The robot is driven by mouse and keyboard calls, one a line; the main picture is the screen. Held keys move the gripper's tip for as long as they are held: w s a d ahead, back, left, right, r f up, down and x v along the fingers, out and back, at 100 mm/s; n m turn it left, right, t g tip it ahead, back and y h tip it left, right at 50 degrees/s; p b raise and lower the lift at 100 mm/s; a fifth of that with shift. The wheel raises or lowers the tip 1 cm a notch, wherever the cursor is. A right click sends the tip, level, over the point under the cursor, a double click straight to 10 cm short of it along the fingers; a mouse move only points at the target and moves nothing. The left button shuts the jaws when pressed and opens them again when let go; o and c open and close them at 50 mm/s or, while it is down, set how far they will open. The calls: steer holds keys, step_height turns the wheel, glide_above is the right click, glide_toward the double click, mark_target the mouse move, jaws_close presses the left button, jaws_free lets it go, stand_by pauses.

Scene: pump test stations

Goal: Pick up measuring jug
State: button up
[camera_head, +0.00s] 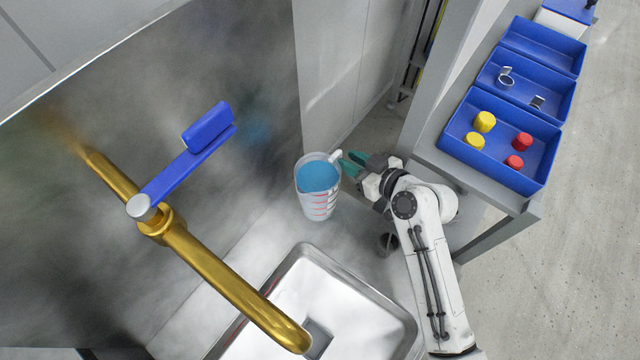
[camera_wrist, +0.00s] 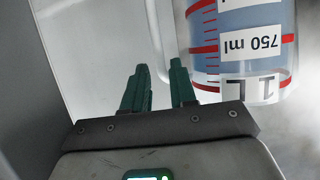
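The measuring jug (camera_head: 318,200) is clear, with red markings and blue liquid in it. It stands upright on the metal surface beside the sink, with its pale handle (camera_head: 335,156) toward my gripper. My gripper (camera_head: 350,163) is at the handle side of the jug, its green fingers apart. In the wrist view the jug (camera_wrist: 243,45) fills the upper right, with 750 ml and 1 L labels upside down. The pale handle strip (camera_wrist: 157,35) runs down to the gap between my fingertips (camera_wrist: 159,65). I cannot tell whether they touch it.
A metal sink basin (camera_head: 375,310) lies in front of the jug. A brass tap (camera_head: 215,265) with a blue lever (camera_head: 188,165) is at left. Blue bins (camera_head: 470,170) with red and yellow caps stand on a grey table at right. A metal wall is behind.

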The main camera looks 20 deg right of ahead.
steer(key=shift+x, duration=1.1)
steer(key=shift+c, duration=0.4)
jaws_close()
steer(key=shift+r, duration=0.15)
